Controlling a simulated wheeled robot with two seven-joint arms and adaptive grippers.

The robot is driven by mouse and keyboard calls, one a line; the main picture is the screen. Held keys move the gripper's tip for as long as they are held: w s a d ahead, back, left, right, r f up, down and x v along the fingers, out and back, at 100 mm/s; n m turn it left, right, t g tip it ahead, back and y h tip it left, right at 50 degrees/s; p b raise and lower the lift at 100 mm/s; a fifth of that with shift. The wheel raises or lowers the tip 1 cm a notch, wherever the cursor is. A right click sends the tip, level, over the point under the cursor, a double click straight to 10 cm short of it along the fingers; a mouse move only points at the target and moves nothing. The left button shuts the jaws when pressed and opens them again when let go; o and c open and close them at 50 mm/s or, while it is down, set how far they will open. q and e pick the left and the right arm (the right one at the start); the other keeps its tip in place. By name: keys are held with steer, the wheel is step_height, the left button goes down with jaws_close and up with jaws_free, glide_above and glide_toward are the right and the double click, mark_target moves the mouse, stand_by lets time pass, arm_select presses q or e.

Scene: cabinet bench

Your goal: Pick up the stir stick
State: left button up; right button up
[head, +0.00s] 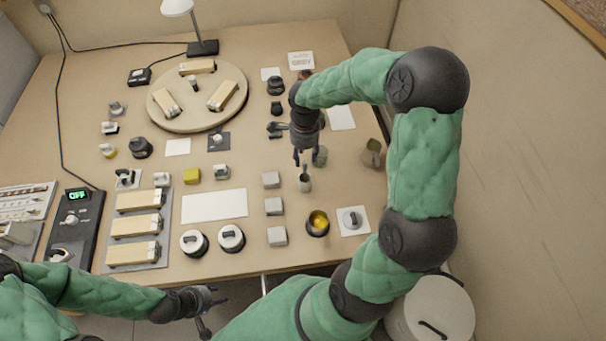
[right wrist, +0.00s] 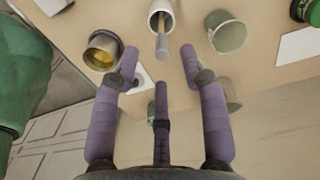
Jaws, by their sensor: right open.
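The stir stick (right wrist: 162,42) stands in a small grey cup (right wrist: 160,12) in the right wrist view, with its upper end pointing towards my right gripper. In the head view the stick (head: 304,171) shows as a short thin piece rising from the cup (head: 305,184). My right gripper (right wrist: 160,62) is open and empty, its fingers spread either side of the stick's line, apart from it. In the head view the right gripper (head: 303,161) hangs just above and behind the cup. My left gripper (head: 212,296) is low at the table's front edge; its finger opening is unclear.
A dark pot with yellow contents (head: 318,222) stands in front of the cup. Several grey blocks (head: 274,206) are to its left and a beige container (head: 373,152) to its right. A round board (head: 205,118) lies further back. A wall (head: 500,120) bounds the right side.

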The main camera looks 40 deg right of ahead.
mark_target(305, 168)
steer(key=shift+d+f+b, duration=0.15)
steer(key=shift+f+b, duration=0.95)
steer(key=shift+f, duration=2.75)
jaws_close()
